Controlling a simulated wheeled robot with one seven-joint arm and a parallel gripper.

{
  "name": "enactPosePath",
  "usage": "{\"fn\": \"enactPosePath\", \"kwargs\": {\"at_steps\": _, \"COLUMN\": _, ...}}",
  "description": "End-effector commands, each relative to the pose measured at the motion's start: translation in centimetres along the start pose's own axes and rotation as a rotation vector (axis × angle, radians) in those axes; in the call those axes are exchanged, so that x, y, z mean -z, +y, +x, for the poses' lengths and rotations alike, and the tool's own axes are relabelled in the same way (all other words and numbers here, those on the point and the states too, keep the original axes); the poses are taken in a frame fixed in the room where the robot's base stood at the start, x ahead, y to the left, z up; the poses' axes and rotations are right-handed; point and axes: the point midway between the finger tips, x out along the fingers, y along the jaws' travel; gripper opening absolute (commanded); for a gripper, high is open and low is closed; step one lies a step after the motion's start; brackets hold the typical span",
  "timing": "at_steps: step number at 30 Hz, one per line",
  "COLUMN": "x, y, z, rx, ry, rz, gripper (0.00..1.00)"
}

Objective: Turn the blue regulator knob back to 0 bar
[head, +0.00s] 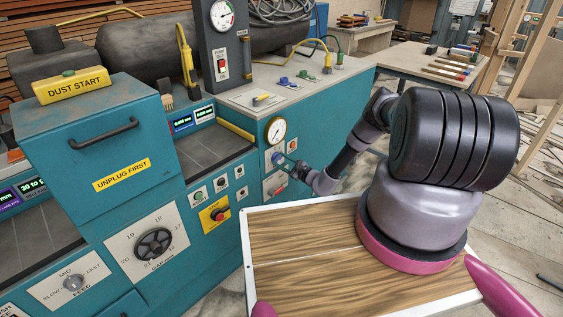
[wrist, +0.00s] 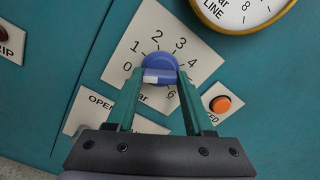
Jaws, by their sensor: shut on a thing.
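The blue regulator knob (wrist: 162,66) sits on a pale dial plate (wrist: 150,38) on the teal cabinet front. The numbers 0, 1, 2, 3, 4 and 6 show around it; part of the scale is hidden by my gripper. My gripper (wrist: 160,82) is shut on the knob, one teal finger on each side. A white mark (wrist: 152,77) shows on the knob between the fingers, toward the 0 side; its exact reading is unclear. In the head view the knob (head: 278,158) is small and partly covered by my gripper (head: 286,161).
A round yellow-rimmed gauge (wrist: 242,8) is just above the knob. An orange button (wrist: 220,104) sits close to its right. A plate starting "OPEN" (wrist: 90,108) lies below left. In the head view, a red button on a yellow plate (head: 217,214) is further left.

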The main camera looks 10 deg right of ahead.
Motion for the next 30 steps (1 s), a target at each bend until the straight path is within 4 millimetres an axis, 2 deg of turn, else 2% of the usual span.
{"fn": "enactPosePath", "kwargs": {"at_steps": 3, "x": 0.0, "y": 0.0, "z": 0.1, "rx": 0.000, "ry": 0.000, "rz": -0.001, "gripper": 0.00}}
{"fn": "enactPosePath", "kwargs": {"at_steps": 4, "x": 0.0, "y": 0.0, "z": 0.1, "rx": 0.000, "ry": 0.000, "rz": -0.001, "gripper": 0.60}}
{"fn": "enactPosePath", "kwargs": {"at_steps": 6, "x": 0.0, "y": 0.0, "z": 0.1, "rx": 0.000, "ry": 0.000, "rz": -0.001, "gripper": 0.82}}
{"fn": "enactPosePath", "kwargs": {"at_steps": 14, "x": 0.0, "y": 0.0, "z": 0.0, "rx": 0.000, "ry": 0.000, "rz": 0.000, "gripper": 0.82}}
{"fn": "enactPosePath", "kwargs": {"at_steps": 18, "x": 0.0, "y": -0.1, "z": -0.6, "rx": 0.000, "ry": 0.001, "rz": 0.000, "gripper": 0.82}}
{"fn": "enactPosePath", "kwargs": {"at_steps": 23, "x": 0.1, "y": -0.1, "z": -3.2, "rx": 0.001, "ry": 0.003, "rz": 0.003, "gripper": 0.82}}
{"fn": "enactPosePath", "kwargs": {"at_steps": 30, "x": 0.1, "y": -0.1, "z": -8.0, "rx": 0.001, "ry": 0.002, "rz": 0.003, "gripper": 0.82}}
